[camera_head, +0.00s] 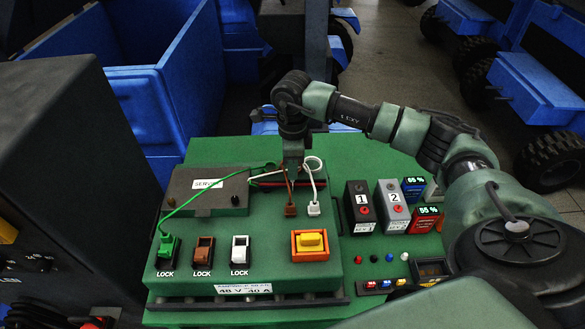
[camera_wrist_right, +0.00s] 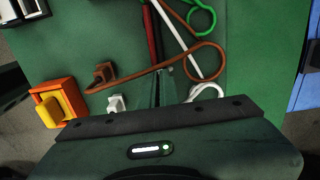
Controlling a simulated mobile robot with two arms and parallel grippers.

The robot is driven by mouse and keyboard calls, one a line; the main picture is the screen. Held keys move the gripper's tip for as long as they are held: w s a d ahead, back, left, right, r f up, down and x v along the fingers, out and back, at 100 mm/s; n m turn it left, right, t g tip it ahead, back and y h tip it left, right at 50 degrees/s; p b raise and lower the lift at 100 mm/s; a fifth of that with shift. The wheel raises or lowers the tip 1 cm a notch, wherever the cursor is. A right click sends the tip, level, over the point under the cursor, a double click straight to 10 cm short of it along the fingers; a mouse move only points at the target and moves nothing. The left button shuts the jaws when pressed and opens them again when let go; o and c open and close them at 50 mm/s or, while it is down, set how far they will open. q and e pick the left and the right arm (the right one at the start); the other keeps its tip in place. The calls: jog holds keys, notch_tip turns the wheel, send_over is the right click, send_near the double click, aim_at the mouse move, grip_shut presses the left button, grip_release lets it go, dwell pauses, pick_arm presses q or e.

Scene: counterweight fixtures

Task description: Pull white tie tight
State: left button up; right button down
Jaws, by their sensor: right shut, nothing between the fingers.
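The white tie (camera_head: 313,181) has a loop at its upper end and a small white block at its lower end, on the raised green panel (camera_head: 345,265). In the right wrist view the white tie (camera_wrist_right: 206,92) is partly hidden behind my gripper body, and its white block (camera_wrist_right: 116,103) shows to the left. My right gripper (camera_head: 291,178) points down just left of the white tie. In the right wrist view its fingertips (camera_wrist_right: 163,76) are shut and empty, close to the brown tie (camera_wrist_right: 140,76). My left gripper is not in view.
The brown tie (camera_head: 290,200) is beside the white one. A green cord (camera_head: 205,200) runs to a green LOCK switch (camera_head: 168,247); brown (camera_head: 203,250) and white (camera_head: 240,248) switches are alongside. An orange-framed yellow switch (camera_head: 310,243) and numbered boxes (camera_head: 361,203) stand nearby.

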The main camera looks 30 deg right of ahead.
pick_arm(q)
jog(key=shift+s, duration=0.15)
pick_arm(e)
notch_tip(320, 180, up, 2)
jog(key=shift+r, duration=0.25)
jog(key=c, duration=1.6)
grip_release()
jog(key=shift+c, duration=0.2)
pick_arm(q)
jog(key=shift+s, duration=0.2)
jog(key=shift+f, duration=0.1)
pick_arm(e)
jog(key=shift+r+b, duration=0.3)
jog(key=shift+r, duration=0.15)
notch_tip(320, 180, up, 7)
jog(key=shift+f+b, duration=0.1)
jog(key=shift+b, duration=0.85)
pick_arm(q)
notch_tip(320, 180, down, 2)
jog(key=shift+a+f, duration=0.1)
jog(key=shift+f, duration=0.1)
